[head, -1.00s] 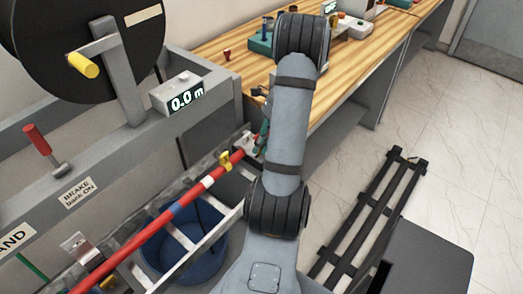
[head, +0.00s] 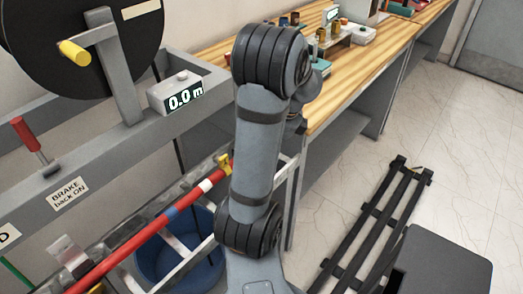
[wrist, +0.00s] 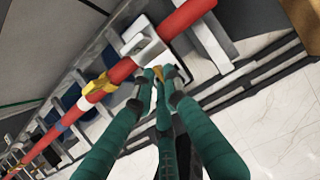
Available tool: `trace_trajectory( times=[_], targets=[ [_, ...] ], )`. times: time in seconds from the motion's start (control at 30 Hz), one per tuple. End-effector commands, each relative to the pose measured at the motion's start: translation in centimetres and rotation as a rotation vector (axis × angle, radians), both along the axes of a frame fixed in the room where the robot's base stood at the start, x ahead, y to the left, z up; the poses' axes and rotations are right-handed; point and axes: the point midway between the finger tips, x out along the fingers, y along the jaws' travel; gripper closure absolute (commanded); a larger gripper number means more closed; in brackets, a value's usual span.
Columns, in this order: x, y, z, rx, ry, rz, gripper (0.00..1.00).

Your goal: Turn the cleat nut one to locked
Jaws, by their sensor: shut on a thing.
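In the wrist view my gripper (wrist: 157,80) has green fingers. They are closed together around a small yellow piece (wrist: 158,90), which looks like a cleat nut and is mostly hidden by the fingertips. It sits just below a pale metal cleat (wrist: 140,44) beside the red cable (wrist: 170,28). A yellow clamp (wrist: 97,85) sits around the cable further down to the left. In the head view the red cable (head: 130,245) runs along the tray with a yellow clamp (head: 224,163) on it. My gripper is hidden behind my arm there.
A blue bucket (head: 180,258) stands under the ladder-like tray. A cable drum (head: 80,35) and a display reading 0.0 m (head: 184,98) are at upper left. A wooden bench (head: 345,75) stands behind my arm. A black rack (head: 370,225) lies on the floor at right.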

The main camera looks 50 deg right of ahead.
Motion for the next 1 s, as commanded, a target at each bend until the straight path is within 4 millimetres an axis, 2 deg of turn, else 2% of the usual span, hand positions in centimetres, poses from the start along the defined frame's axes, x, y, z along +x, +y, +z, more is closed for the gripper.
trace_trajectory(
  times=[0.23, 0.7, 0.73, 0.87, 1.0],
  targets=[
    [-0.03, -0.05, 0.03, -0.002, 0.0, -0.065, 1.0],
    [-0.04, -0.06, 0.06, -0.002, 0.0, -0.077, 1.0],
    [-0.03, -0.06, 0.05, -0.002, 0.0, -0.077, 0.87],
    [-0.02, -0.05, 0.06, -0.001, 0.0, -0.075, 0.8],
    [0.0, -0.02, 0.03, 0.0, 0.0, -0.075, 0.8]
  ],
)
